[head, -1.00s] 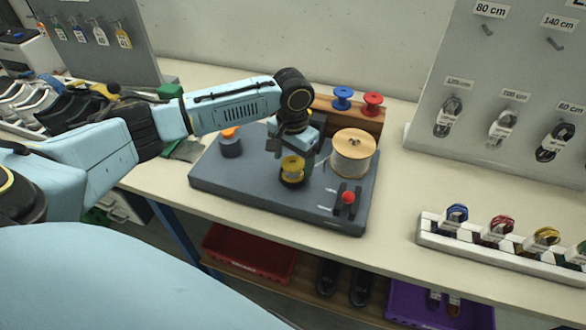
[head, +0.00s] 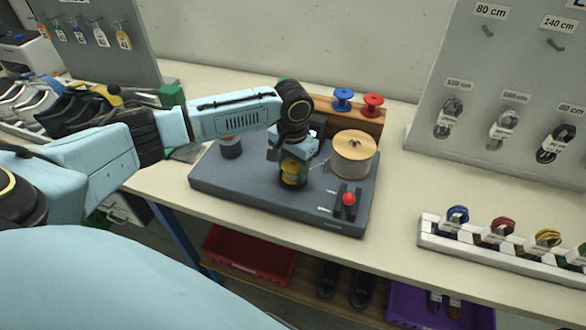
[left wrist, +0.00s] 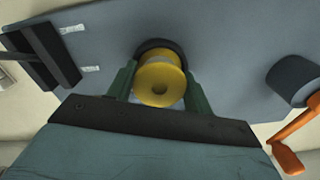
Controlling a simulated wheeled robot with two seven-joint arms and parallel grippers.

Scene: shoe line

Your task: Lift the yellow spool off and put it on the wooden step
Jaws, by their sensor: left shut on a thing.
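The yellow spool (head: 293,172) stands upright on a dark round seat on the grey machine base (head: 240,187). My left gripper (head: 292,163) has come down over it from above and is shut on it. In the left wrist view the yellow spool (left wrist: 159,82) sits between the two green fingers of my left gripper (left wrist: 158,88), with the dark seat around its far end. The wooden step (head: 366,122) is at the back of the table, with a blue spool (head: 343,98) and a red spool (head: 373,104) on it. My right gripper is not in view.
A large wire reel (head: 353,155) stands right of the yellow spool. A red-knobbed lever (head: 348,199) is at the base's front right. An orange crank handle (left wrist: 296,140) shows in the left wrist view. A white rack (head: 500,247) holds coiled laces at the right.

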